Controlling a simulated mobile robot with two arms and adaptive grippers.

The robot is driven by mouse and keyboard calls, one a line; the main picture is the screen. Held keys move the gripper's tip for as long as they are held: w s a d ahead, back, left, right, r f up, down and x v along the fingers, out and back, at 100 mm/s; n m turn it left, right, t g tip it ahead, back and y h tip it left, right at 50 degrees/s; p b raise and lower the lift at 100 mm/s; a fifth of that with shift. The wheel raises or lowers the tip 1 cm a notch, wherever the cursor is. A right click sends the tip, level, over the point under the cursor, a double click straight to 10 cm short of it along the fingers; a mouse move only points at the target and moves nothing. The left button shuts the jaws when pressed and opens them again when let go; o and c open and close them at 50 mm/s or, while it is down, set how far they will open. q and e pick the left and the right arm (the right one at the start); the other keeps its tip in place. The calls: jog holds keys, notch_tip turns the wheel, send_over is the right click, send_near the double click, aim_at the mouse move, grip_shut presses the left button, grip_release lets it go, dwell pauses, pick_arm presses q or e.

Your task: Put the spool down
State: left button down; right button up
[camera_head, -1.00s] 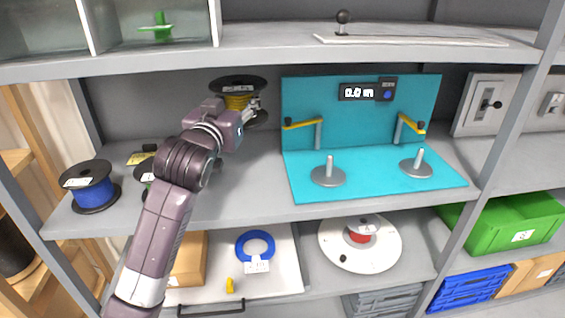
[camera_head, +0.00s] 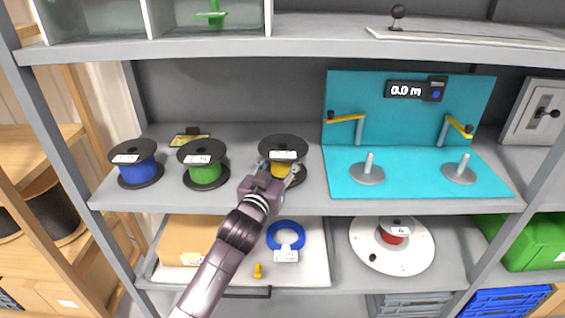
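The spool with yellow wire (camera_head: 285,170) has black flanges and a white label. It stands upright on the middle shelf (camera_head: 310,205), right of the spool with green wire (camera_head: 205,174) and the spool with blue wire (camera_head: 137,170). My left gripper (camera_head: 280,170) is at the front of the yellow spool, one finger to each side of its wound core. I cannot tell whether the fingers press on it or stand clear. The gripper hides part of the spool's lower flange. My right gripper is not in view.
Right of the spool, a turquoise stand (camera_head: 400,184) holds two grey posts, yellow cranks and a "0.0 m" display (camera_head: 405,90). The upper shelf (camera_head: 300,45) overhangs. Below are a blue cable coil (camera_head: 286,236) and a white disc (camera_head: 410,258). A yellow-and-black item (camera_head: 190,136) lies behind the spools.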

pick_arm(q)
jog(key=shift+f, duration=0.3)
jog(key=shift+f, duration=0.1)
jog(key=c, duration=1)
grip_release()
jog(key=shift+f, duration=0.15)
jog(key=shift+c, duration=0.2)
jog(key=shift+r, duration=0.25)
jog(key=shift+s+a+f, duration=0.15)
jog(key=shift+s, duration=0.2)
jog(key=b+v, duration=0.1)
jog(key=v, duration=1)
jog(key=shift+s, duration=0.15)
